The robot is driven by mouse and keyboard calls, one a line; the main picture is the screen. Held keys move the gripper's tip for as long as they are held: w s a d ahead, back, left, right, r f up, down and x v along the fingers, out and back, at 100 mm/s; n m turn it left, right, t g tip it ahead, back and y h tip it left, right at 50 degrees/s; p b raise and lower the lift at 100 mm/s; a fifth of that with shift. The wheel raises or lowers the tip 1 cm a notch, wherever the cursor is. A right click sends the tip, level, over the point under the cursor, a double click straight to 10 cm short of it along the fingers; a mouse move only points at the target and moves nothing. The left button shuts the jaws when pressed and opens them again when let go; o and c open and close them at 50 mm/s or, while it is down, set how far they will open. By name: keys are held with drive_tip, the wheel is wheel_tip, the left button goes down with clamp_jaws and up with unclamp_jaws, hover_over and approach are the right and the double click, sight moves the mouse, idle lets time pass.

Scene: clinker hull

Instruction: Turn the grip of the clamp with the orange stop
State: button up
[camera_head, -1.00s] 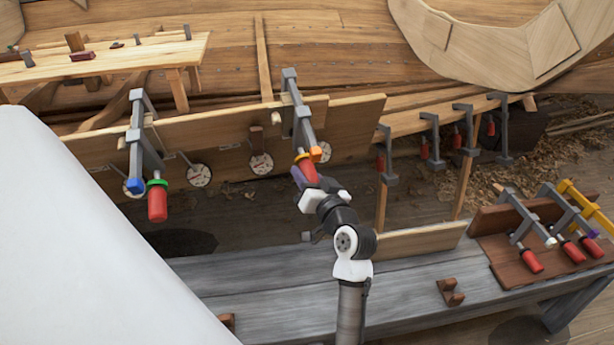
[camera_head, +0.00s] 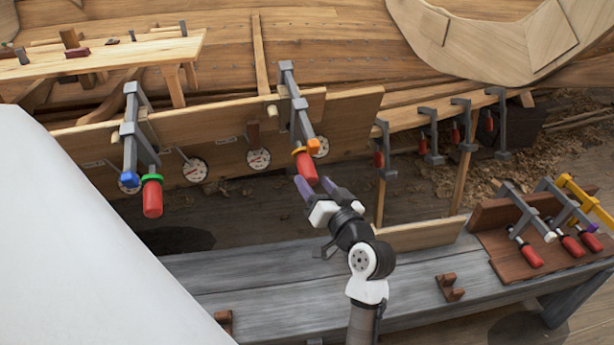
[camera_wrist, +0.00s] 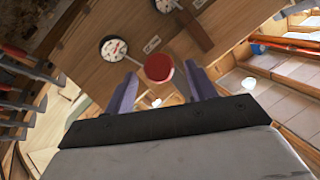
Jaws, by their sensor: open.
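The clamp with the orange stop (camera_head: 313,145) hangs on the plank, its grey bar (camera_head: 292,95) running up over the plank edge. Its red grip (camera_head: 306,168) points down toward the camera. In the wrist view the red grip (camera_wrist: 159,67) shows end-on, between the two fingers and a little beyond their tips. My gripper (camera_head: 316,187) is open and empty just below and to the right of the grip, its purple fingers spread. The fingers (camera_wrist: 160,90) stand on either side of the grip in the wrist view; I cannot tell whether either touches it.
A second clamp (camera_head: 131,140) with a blue stop and green collar hangs to the left. Round dials (camera_head: 259,160) sit along the plank (camera_head: 215,150). More clamps hang at right and lie on a brown board (camera_head: 505,255) on the grey bench (camera_head: 270,290).

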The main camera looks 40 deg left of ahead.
sight(305, 167)
drive_tip(key=b+v, duration=0.1)
drive_tip(key=v, duration=0.7)
idle(1.0)
drive_tip(key=w+a+n+t+h+p, duration=0.1)
drive_tip(key=w+a+p, duration=0.1)
drive_tip(key=a, duration=0.2)
drive_tip(key=w+a+n+t+h+p, duration=0.1)
drive_tip(key=w+a+n+p, duration=0.1)
drive_tip(key=a, duration=0.2)
drive_tip(key=w+a+r+n+t+p, duration=0.1)
drive_tip(key=w+a+n+t+p, duration=0.1)
drive_tip(key=a, duration=0.2)
drive_tip(key=shift+a+h, duration=0.4)
